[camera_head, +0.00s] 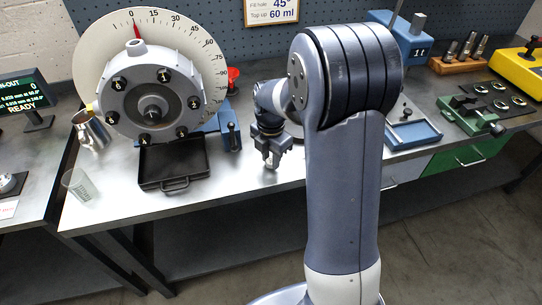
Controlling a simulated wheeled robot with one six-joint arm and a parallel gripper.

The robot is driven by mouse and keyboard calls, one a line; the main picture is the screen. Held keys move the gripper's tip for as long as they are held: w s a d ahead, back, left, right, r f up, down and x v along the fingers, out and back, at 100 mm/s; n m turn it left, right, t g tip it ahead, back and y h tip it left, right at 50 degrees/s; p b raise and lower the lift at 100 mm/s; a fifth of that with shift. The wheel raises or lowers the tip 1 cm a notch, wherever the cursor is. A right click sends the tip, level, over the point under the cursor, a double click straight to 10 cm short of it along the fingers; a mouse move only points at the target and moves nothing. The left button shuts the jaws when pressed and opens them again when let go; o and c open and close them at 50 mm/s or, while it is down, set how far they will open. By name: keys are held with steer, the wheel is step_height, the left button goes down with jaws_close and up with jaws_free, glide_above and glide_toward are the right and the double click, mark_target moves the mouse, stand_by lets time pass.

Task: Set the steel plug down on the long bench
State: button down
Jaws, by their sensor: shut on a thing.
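The long bench (248,187) runs across the view with a grey top. My gripper (271,160) points down over the bench, right of the rotor (150,100). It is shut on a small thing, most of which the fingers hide. This may be the steel plug, but too little shows to be sure of its shape. I cannot tell whether its lower end touches the bench top. The grey rotor stands upright before a white dial (90,62) with a red pointer near 0.
A black tray (176,186) lies under the rotor, with a metal mug (92,130) and a clear beaker (79,184) to its left. A blue tray (413,135) and green vise (470,113) stand right of my arm. Bare bench shows around my gripper's front side.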

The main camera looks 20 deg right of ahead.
mark_target(271, 161)
steer(key=shift+f, duration=0.3)
steer(key=c, duration=1.1)
jaws_free()
steer(key=shift+c, duration=0.2)
steer(key=shift+r, duration=0.1)
step_height(271, 161, up, 13)
steer(key=shift+f, duration=0.2)
